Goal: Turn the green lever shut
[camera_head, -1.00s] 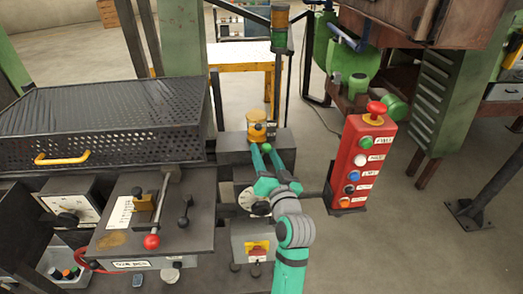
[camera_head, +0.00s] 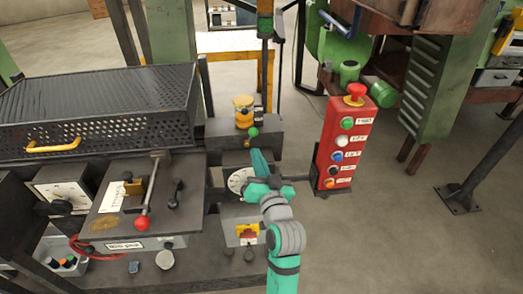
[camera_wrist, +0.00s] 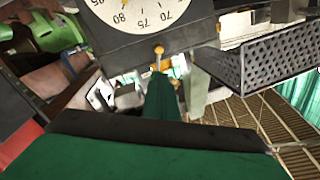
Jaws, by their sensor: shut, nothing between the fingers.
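The green lever shows as a green ball knob (camera_head: 253,132) at the foot of a yellow valve (camera_head: 243,108) on a dark block, in the head view. The lever's stem is too small to make out its angle clearly. My gripper (camera_head: 257,152) is just below the knob, its teal fingers together and empty, with a small gap to the knob in the picture. In the wrist view my shut fingers (camera_wrist: 160,80) point up below a small yellow-orange part (camera_wrist: 158,50); the green knob cannot be made out there.
A white dial (camera_head: 240,180) sits just left of my fingers and is large in the wrist view (camera_wrist: 135,10). A red button box (camera_head: 340,150) stands at the right. A red-knobbed lever (camera_head: 143,222) and a perforated cover (camera_head: 95,105) are at the left.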

